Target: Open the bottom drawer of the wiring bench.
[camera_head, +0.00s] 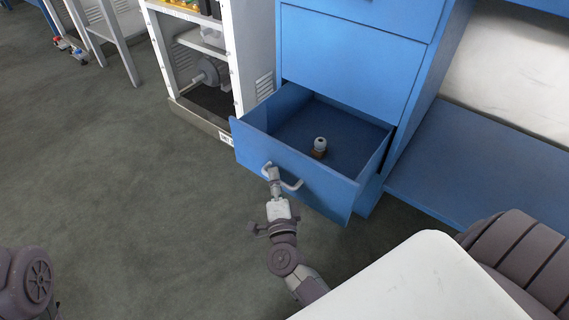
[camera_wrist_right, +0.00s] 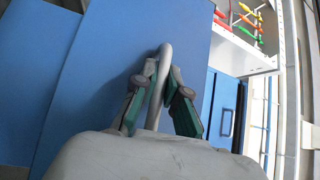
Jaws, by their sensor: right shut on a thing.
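The blue bottom drawer (camera_head: 300,165) of the blue wiring bench (camera_head: 350,55) is pulled well out, and its inside shows. A small grey and brown item (camera_head: 319,146) sits on the drawer floor. My right gripper (camera_head: 270,172) is at the drawer's front, shut on the grey bar handle (camera_head: 291,185). In the right wrist view the fingers (camera_wrist_right: 158,95) stand on both sides of the handle (camera_wrist_right: 163,65), with the blue drawer front behind. At the head view's lower left edge a dark part of my left arm shows; my left gripper's fingers are not seen.
A white open cabinet (camera_head: 243,50) with a grey motor (camera_head: 211,73) stands left of the bench. A blue lower shelf (camera_head: 450,165) extends on the right. The grey floor left of the drawer is clear. In the wrist view, colourful tools (camera_wrist_right: 245,20) hang at the upper right.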

